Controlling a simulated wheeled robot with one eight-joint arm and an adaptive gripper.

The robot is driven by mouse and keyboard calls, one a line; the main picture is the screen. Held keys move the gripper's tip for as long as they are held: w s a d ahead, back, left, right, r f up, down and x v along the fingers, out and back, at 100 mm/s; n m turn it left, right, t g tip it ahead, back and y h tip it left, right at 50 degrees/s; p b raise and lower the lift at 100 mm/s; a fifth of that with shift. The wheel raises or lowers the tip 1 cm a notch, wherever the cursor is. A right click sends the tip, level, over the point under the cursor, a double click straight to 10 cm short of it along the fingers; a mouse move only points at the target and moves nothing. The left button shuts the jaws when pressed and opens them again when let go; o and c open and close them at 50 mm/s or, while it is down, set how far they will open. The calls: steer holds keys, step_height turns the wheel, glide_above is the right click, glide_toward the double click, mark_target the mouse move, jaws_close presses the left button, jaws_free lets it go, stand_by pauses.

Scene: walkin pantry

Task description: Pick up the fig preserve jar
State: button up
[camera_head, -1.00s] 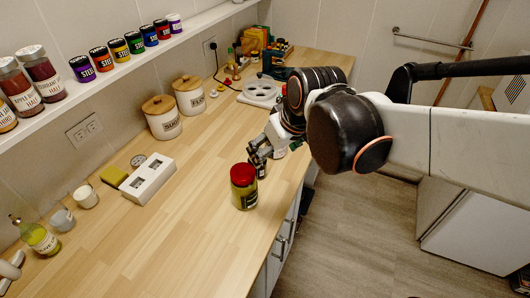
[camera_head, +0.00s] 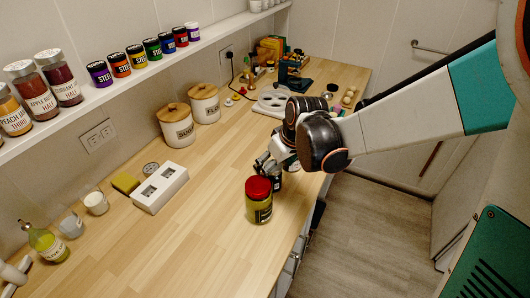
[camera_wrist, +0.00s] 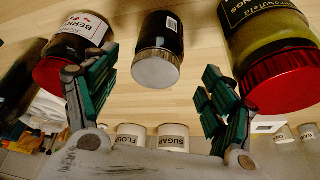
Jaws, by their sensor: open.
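My gripper (camera_head: 268,163) is open and empty over the right edge of the counter, just behind a red-lidded jar of yellow-green contents (camera_head: 259,207). In the wrist view, my gripper's two green-padded fingers (camera_wrist: 155,95) are spread apart. In the head view a dark jar (camera_head: 276,183) shows partly, behind the red-lidded jar. The red-lidded jar also shows at the right of the wrist view (camera_wrist: 275,75).
A red-lidded berry jar (camera_wrist: 75,45) is close to the left finger in the wrist view. A white two-slot box (camera_head: 160,188), canisters (camera_head: 176,126) and a burner-like white plate (camera_head: 272,103) stand on the counter (camera_head: 175,245). Mid-counter is clear.

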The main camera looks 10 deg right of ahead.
steer(key=b+x, duration=0.3)
steer(key=x, duration=0.4)
steer(key=shift+w+f, duration=0.25)
steer(key=shift+f, duration=0.05)
steer(key=c, duration=1.5)
